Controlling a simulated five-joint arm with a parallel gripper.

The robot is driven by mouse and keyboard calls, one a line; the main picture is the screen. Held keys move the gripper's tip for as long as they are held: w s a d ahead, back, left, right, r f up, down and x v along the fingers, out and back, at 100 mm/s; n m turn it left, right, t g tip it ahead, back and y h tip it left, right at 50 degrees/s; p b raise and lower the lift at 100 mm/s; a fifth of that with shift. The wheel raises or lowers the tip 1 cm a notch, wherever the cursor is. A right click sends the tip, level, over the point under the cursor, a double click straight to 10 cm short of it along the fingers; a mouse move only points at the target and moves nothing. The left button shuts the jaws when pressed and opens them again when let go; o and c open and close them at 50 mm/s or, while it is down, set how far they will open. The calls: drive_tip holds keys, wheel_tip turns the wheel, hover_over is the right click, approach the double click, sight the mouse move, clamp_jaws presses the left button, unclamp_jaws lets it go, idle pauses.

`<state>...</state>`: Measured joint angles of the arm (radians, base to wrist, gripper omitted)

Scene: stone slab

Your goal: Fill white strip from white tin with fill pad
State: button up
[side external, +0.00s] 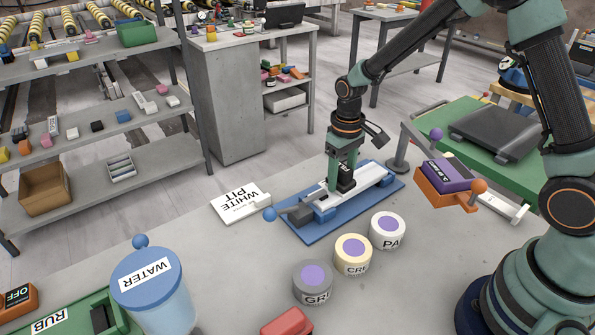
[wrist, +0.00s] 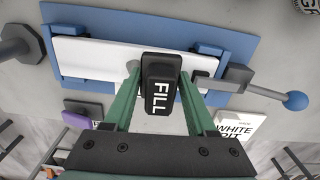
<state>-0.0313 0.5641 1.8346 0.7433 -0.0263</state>
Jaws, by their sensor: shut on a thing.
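My gripper (side external: 342,165) is shut on the black fill pad (wrist: 160,88), marked FILL in white letters. The pad (side external: 345,178) is over the white strip (side external: 372,175), and I cannot tell whether it touches it. The strip (wrist: 92,57) lies in a blue holder (side external: 328,222). The pad and my fingers hide part of it. The whitest tin (side external: 387,234), its label reading PA in part, stands in front of the holder. It has a purple spot on its lid. No pit is clearly visible on the strip.
A cream tin (side external: 353,257) and a grey tin (side external: 312,284) stand in line with it. A WHITE PIT card (side external: 240,203) lies left of the holder. A blue-knobbed clamp (side external: 297,215) sits at the holder's left end. A water pot (side external: 152,285) is front left.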

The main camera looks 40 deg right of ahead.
sight(361, 177)
drive_tip(key=shift+d+f, duration=0.2)
drive_tip(key=shift+d, duration=1.6)
drive_tip(key=shift+s+d+r, duration=0.1)
drive_tip(key=shift+d, duration=1.4)
drive_tip(key=shift+r, duration=3.1)
wheel_tip(361, 177, up, 3)
